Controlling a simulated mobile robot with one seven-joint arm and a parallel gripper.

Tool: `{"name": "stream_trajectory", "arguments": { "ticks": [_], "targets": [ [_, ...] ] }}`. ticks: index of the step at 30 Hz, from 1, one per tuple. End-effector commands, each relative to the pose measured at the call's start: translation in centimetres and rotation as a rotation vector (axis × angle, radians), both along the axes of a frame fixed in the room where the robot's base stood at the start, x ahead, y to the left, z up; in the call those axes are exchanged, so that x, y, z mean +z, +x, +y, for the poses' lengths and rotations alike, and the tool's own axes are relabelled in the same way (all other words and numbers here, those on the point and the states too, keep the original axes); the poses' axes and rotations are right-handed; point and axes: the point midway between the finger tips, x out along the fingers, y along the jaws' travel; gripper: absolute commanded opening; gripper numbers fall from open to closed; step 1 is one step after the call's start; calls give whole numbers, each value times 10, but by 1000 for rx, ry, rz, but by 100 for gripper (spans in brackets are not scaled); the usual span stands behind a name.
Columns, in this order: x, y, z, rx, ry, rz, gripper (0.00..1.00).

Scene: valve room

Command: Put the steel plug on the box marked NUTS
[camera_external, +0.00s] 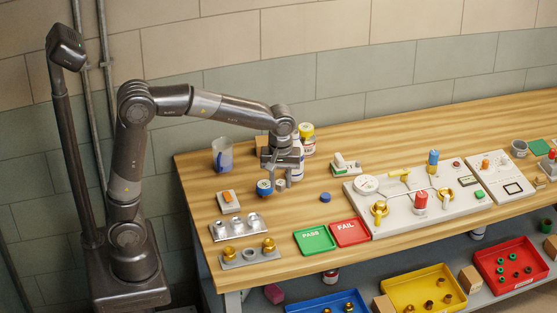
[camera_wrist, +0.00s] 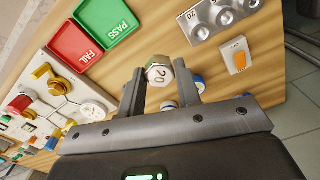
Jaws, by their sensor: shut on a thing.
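My gripper (camera_external: 281,183) is over the left part of the wooden bench, pointing down. It is shut on the steel plug (camera_wrist: 157,75), a grey hexagonal piece marked 20, held between the two fingertips (camera_wrist: 162,80). The plug also shows as a small grey shape under my gripper in the external view (camera_external: 281,185). No label reading NUTS is legible in either view. A brown box (camera_external: 262,143) stands partly hidden behind my gripper, and its marking cannot be read.
A steel rack (camera_external: 239,230) and a brass-plug rack stand front left. Green PASS (camera_external: 314,240) and red FAIL (camera_external: 350,232) trays lie front centre.

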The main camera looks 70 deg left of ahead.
Motion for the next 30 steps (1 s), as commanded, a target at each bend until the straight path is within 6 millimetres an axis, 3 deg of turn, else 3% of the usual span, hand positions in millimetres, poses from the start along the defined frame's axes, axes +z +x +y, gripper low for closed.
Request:
{"name": "stream_trajectory", "arguments": {
  "ticks": [1,6,12,18,23,30],
  "targets": [
    [0,15,27,79,1,2,4],
    [3,48,114,325,2,2,4],
    [4,64,207,564,1,1,4],
    [4,65,260,697,0,1,4],
    [1,64,280,736,-1,1,4],
    [-28,62,328,743,0,4,4]
  ]
}}
